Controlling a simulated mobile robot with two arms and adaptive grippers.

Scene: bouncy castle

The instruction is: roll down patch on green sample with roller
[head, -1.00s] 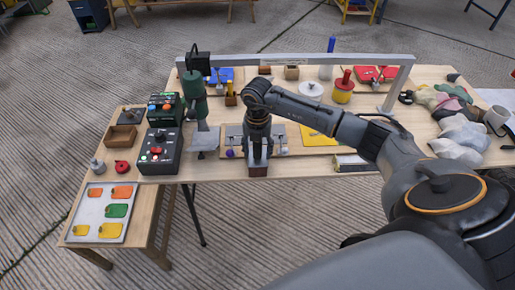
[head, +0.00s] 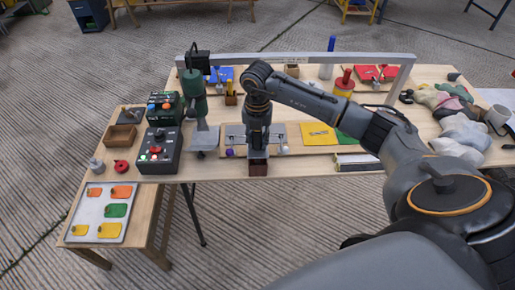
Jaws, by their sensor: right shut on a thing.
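My right gripper (head: 258,152) points down at the front edge of the table, directly above a dark brown block (head: 258,169). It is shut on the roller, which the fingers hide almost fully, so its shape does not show. The green sample (head: 345,138) lies flat on a wooden board to the right, partly covered by my right arm. A yellow sample (head: 319,134) lies beside it on the left. I cannot make out a patch on the green sample. My left gripper is not in view.
A grey frame (head: 300,57) spans the table behind my arm. A green press (head: 196,90) and dark control boxes (head: 160,150) stand at the left. A tray of coloured tags (head: 100,212) lies on the lower side table. Crumpled cloths (head: 462,137) lie at the right.

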